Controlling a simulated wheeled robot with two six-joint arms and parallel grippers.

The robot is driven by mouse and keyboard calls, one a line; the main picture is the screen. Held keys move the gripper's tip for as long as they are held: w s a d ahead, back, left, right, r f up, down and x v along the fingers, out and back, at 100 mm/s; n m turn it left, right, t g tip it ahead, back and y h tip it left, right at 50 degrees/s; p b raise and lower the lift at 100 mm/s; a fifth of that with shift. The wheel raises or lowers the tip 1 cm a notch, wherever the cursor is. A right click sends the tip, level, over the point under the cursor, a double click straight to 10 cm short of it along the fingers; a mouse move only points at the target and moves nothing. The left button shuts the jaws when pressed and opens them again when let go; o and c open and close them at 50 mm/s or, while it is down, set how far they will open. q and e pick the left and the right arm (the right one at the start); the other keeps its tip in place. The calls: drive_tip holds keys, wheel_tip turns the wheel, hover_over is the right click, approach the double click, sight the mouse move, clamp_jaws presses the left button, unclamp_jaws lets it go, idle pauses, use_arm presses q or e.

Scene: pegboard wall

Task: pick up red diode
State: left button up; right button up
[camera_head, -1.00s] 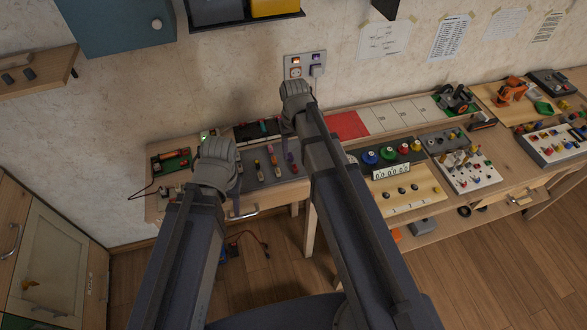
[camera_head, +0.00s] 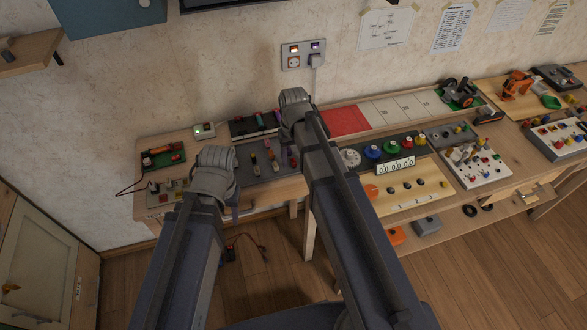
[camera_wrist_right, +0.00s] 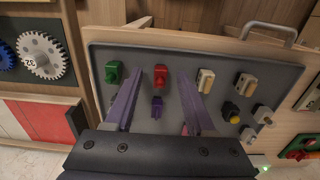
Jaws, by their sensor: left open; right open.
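In the right wrist view, a red piece (camera_wrist_right: 160,76), apparently the red diode, stands on a grey board (camera_wrist_right: 215,62). My right gripper (camera_wrist_right: 159,75) is open, with its two purple fingers on either side of the red piece in the picture. The depth gap and any contact cannot be told. A green piece (camera_wrist_right: 113,73) stands just left of the left finger, and a purple piece (camera_wrist_right: 157,107) is between the fingers nearer the palm. In the head view, my left gripper (camera_head: 232,203) is at the grey board's left side, its fingers mostly hidden by the wrist.
White and yellow-topped pieces (camera_wrist_right: 205,80) stand right of the fingers. In the head view, a red panel (camera_head: 347,121) and a row of coloured knobs (camera_head: 395,146) lie to the right. A wall socket (camera_head: 303,55) is above the bench.

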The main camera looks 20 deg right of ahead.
clamp_jaws()
idle(0.4)
